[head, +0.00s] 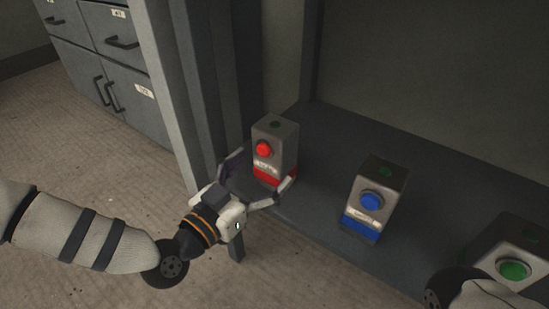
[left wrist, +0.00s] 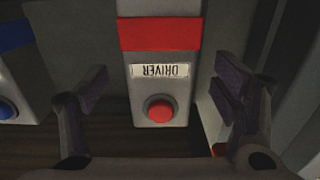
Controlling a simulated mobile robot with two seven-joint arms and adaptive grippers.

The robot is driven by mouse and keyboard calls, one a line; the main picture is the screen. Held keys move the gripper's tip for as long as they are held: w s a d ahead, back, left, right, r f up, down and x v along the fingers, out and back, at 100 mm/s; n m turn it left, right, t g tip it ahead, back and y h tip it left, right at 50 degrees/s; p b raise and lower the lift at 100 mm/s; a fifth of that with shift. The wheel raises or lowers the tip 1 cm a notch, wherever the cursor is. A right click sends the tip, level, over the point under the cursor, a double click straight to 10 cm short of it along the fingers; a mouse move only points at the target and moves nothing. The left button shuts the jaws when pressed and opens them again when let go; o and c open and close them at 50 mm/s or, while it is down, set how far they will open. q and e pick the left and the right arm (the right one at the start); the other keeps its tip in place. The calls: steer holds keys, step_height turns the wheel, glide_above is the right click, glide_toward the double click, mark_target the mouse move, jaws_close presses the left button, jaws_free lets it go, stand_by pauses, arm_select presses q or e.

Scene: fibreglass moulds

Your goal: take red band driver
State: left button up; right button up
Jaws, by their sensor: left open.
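The red band driver (head: 275,143) is a grey box with a red button and a red band, standing upright on the dark shelf (head: 317,209). In the left wrist view the driver (left wrist: 160,75) appears upside down, with its label reading DRIVER. My left gripper (head: 268,183) is open, with its fingers on either side of the driver's lower part. In the left wrist view the gripper (left wrist: 160,90) shows gaps between its fingers and the box. Part of my right arm shows at the lower right; its gripper is not visible.
A blue-banded box (head: 374,195) stands to the right of the driver. A box with a green button (head: 513,257) stands at the far right, partly behind my right arm. A grey upright post (head: 185,90) is close on the left. Drawers (head: 100,45) stand behind.

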mark_target(266, 168)
arm_select(q)
steer(key=x, duration=0.1)
steer(key=b+x, duration=0.1)
steer(key=x, duration=0.1)
steer(key=b+x, duration=0.1)
steer(key=shift+w+d+f, duration=0.15)
steer(key=shift+w+f, duration=0.15)
steer(key=shift+w+d+r, duration=0.1)
steer(key=shift+w+d, duration=0.05)
steer(key=shift+w, duration=0.05)
steer(key=shift+r, duration=0.1)
steer(key=c, duration=1.5)
